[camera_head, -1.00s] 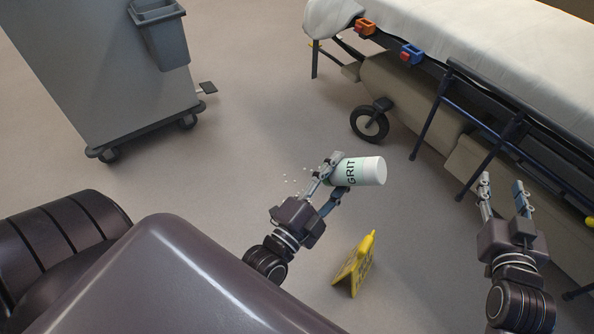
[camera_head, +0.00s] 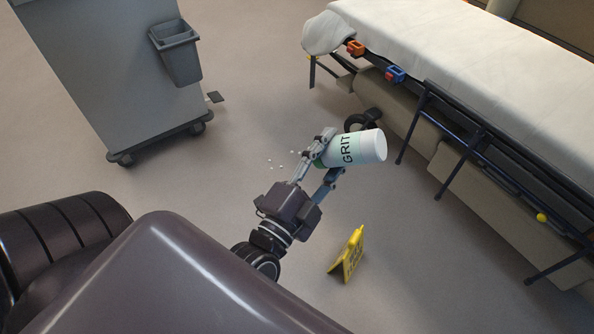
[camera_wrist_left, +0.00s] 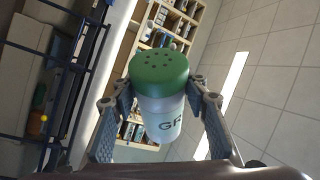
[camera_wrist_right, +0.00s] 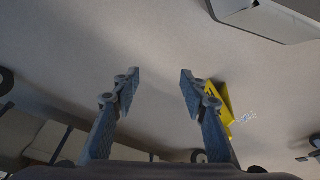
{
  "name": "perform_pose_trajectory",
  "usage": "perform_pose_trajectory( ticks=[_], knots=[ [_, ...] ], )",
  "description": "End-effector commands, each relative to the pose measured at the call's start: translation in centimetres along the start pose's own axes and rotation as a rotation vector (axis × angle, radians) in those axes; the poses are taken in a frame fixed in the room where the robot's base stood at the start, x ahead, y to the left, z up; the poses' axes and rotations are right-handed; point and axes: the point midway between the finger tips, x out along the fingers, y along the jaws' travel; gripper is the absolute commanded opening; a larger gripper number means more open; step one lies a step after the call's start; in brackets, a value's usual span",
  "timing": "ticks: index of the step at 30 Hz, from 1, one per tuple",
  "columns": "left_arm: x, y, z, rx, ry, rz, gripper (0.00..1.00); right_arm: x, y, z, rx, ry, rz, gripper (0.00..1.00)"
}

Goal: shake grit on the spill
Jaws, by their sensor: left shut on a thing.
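The grit shaker (camera_head: 362,147) is a white canister marked GRIT. My left gripper (camera_head: 329,156) is shut around it and holds it tilted on its side above the floor, its green end to the left. In the left wrist view the green lid (camera_wrist_left: 160,66) shows several holes. Several white grains (camera_head: 281,164) show to the left of the shaker in the head view. I cannot make out the spill's outline. A yellow wet-floor sign (camera_head: 347,255) stands below the shaker in the picture. My right gripper (camera_wrist_right: 160,82) is open and empty in the right wrist view.
A stretcher with a white sheet (camera_head: 450,60) and dark blue rails (camera_head: 440,155) stands at the right. A grey cart (camera_head: 105,75) with a grey bin (camera_head: 177,55) stands at the back left. The floor (camera_head: 250,110) between them is clear.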

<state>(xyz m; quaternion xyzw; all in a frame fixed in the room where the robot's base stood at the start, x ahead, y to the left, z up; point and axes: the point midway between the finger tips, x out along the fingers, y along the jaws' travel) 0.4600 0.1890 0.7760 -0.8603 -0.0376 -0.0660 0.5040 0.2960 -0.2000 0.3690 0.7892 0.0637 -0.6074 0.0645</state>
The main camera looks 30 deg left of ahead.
Motion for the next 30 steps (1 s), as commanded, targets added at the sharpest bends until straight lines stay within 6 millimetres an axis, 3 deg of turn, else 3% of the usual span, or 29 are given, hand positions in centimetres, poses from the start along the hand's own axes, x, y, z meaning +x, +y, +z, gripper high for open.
perform_pose_trajectory(
  ticks=[4, 18, 30],
  knots=[
    [0.0, -0.6, -0.2, 0.000, -0.001, -0.005, 0.08, -0.1, 0.0, 0.9, 0.001, -0.022, 0.000, 0.40],
    [0.0, -0.6, -0.3, 0.000, 0.000, -0.004, 0.08, 0.1, 0.0, 0.9, 0.000, -0.021, 0.000, 0.40],
    [0.2, -1.9, -1.0, 0.000, 0.000, -0.005, 0.08, 4.9, -0.3, 4.8, -0.006, -0.058, -0.005, 0.40]
  ],
)
